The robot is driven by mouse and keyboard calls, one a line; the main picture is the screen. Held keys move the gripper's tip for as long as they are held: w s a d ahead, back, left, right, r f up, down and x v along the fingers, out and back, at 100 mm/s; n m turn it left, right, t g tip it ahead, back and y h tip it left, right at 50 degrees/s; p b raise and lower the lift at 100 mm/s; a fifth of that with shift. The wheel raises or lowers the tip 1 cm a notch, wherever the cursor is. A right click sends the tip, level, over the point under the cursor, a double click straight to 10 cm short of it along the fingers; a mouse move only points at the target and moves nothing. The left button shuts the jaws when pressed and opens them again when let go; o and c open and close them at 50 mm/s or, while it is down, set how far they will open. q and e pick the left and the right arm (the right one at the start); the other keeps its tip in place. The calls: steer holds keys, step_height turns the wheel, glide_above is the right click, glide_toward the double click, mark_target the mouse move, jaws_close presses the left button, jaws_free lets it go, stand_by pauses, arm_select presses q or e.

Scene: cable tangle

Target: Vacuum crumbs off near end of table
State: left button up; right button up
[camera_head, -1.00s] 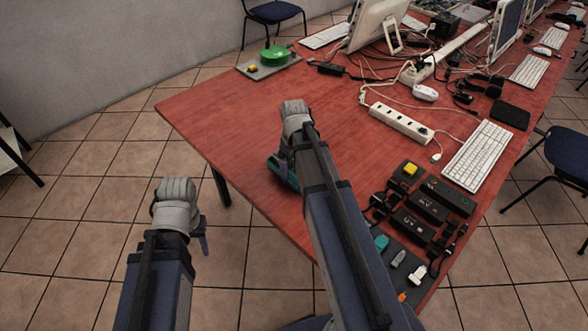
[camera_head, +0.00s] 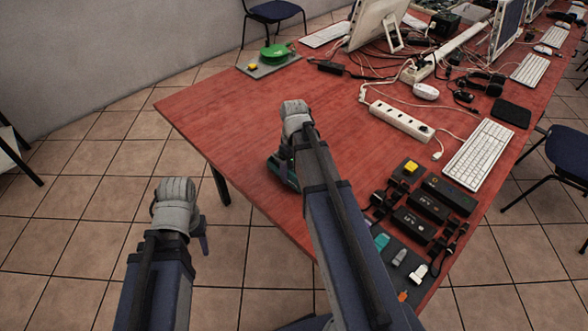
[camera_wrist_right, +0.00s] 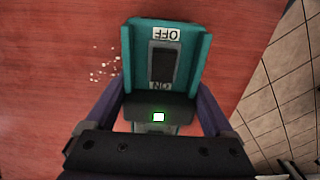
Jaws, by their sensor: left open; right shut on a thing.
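My right gripper (camera_wrist_right: 165,115) is shut on a teal handheld vacuum (camera_wrist_right: 193,62), which lies low over the red table (camera_wrist_right: 60,110). Its top shows a black switch between OFF and ON labels, and a lit white-green square. Pale crumbs (camera_wrist_right: 104,65) lie scattered on the table just left of the vacuum in the right wrist view, apart from it. In the head view a little of the vacuum (camera_head: 290,180) shows beside my arm, near the table's near-left edge; I cannot make out crumbs there. My left gripper (camera_head: 203,238) is open and empty, off the table over the floor.
A white power strip (camera_head: 402,123), a keyboard (camera_head: 478,155) and a dark mat with adapters and plugs (camera_head: 420,215) lie to the right. A grey tray with a green object (camera_head: 276,52) sits at the far left corner. The table's left part is clear.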

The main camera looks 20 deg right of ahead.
steer(key=shift+w+d, duration=0.1)
steer(key=shift+d, duration=0.1)
steer(key=shift+w+d, duration=0.15)
steer(key=shift+d, duration=0.4)
steer(key=shift+w+d, duration=0.15)
steer(key=shift+d, duration=0.4)
steer(key=shift+w+d, duration=0.2)
steer(key=shift+d, duration=0.4)
steer(key=shift+w+d, duration=0.2)
steer(key=shift+d, duration=0.4)
steer(key=shift+d, duration=0.1)
steer(key=shift+w+d, duration=0.25)
steer(key=shift+d, duration=0.35)
steer(key=shift+w+d, duration=0.2)
steer(key=shift+d, duration=0.35)
steer(key=shift+d, duration=0.15)
steer(key=shift+w+d, duration=0.25)
steer(key=shift+d, duration=0.3)
steer(key=shift+w+d, duration=0.2)
steer(key=shift+d, duration=0.35)
